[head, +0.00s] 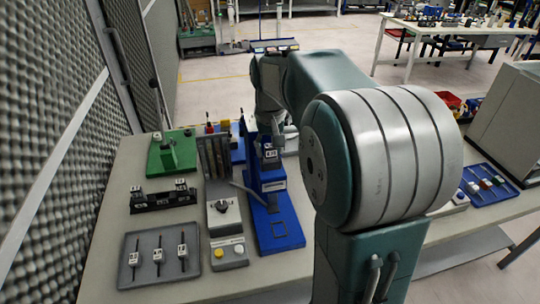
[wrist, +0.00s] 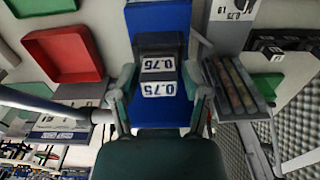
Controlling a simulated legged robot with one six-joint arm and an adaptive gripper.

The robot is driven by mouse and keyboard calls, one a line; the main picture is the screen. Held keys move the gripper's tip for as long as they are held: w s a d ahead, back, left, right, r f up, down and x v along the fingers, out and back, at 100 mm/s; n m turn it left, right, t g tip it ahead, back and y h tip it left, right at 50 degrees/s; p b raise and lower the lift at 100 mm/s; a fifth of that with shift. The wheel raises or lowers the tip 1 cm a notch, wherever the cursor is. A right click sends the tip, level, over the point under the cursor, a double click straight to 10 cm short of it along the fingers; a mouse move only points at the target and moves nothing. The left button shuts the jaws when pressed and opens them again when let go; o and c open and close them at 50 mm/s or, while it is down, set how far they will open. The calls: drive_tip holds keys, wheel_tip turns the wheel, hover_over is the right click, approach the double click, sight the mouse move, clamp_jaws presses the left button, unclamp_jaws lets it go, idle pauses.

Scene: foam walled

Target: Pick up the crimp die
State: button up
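The crimp die looks to be the dark block with a white 0.75 label (wrist: 158,89), seen in the wrist view in front of a blue press (wrist: 158,18). A second 0.75 label (wrist: 158,65) sits just above it. My gripper (wrist: 159,76) has one finger on each side of the dark block. The fingers stand wide apart, and whether they touch it is hard to tell. In the head view my gripper (head: 270,137) is low at the blue press (head: 275,222), with a small white label (head: 270,153) below it. My arm hides part of the press.
A grey tray with several labelled pieces (head: 136,281), a black rack (head: 163,199), a green fixture (head: 172,152) and a button box (head: 229,253) stand left of the press. A foam wall (head: 45,130) borders the left. A blue tray (head: 488,186) lies right.

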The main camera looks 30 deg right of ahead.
clamp_jaws()
drive_tip(key=shift+r, duration=0.1)
